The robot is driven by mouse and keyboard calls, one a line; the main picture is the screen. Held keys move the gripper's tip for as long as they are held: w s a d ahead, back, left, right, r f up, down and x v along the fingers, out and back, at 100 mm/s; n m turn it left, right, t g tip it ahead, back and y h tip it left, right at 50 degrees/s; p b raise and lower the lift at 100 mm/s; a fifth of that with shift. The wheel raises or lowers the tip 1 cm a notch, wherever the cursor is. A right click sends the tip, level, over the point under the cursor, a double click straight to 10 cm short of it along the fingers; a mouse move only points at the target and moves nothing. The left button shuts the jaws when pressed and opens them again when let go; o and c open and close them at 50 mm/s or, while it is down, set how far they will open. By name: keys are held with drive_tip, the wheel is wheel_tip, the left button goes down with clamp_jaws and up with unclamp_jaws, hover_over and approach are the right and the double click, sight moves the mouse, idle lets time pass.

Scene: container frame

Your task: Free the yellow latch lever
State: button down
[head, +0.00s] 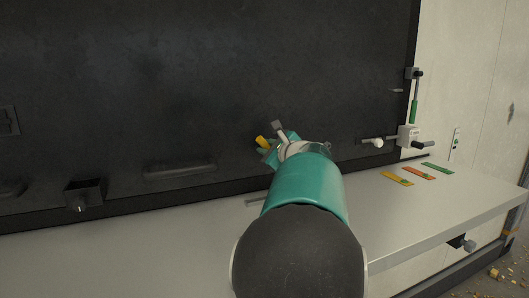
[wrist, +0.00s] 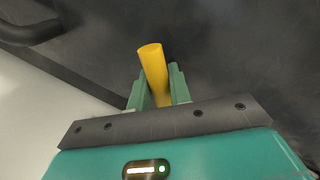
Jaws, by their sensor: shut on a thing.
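The yellow latch lever (wrist: 153,68) stands out between the two green fingers of my gripper (wrist: 158,88) in the wrist view. The fingers are shut on it, one on each side. In the head view the lever's yellow end (head: 262,142) shows just left of my gripper (head: 270,150), in front of the dark panel (head: 200,90). The lever's base and whatever holds it are hidden behind my gripper and arm.
A dark handle (head: 180,168) and a small dark box (head: 84,193) are on the panel's lower left. A pale ledge (head: 150,238) runs below, with yellow, orange and green strips (head: 418,173) at right.

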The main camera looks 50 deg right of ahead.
drive_tip(key=m, duration=0.1)
drive_tip(key=d+r+m, duration=0.1)
drive_tip(key=m, duration=0.1)
drive_tip(key=shift+s+d+t, duration=0.1)
drive_tip(key=shift+s+t, duration=0.25)
drive_tip(key=shift+t, duration=0.05)
drive_tip(key=shift+s+d+r+m+t, duration=0.15)
drive_tip(key=shift+d+m, duration=0.15)
drive_tip(key=shift+m, duration=0.5)
drive_tip(key=shift+s+d+f+m+t, duration=0.1)
drive_tip(key=shift+s+d+m+t, duration=0.15)
drive_tip(key=shift+m, duration=0.55)
drive_tip(key=shift+s+d+r+m+t, duration=0.1)
drive_tip(key=shift+d+m, duration=0.2)
drive_tip(key=shift+m, duration=0.5)
drive_tip(key=c, duration=1.3)
unclamp_jaws()
drive_tip(key=v, duration=1.3)
drive_tip(key=shift+s, duration=0.4)
drive_tip(key=shift+s+a, duration=0.1)
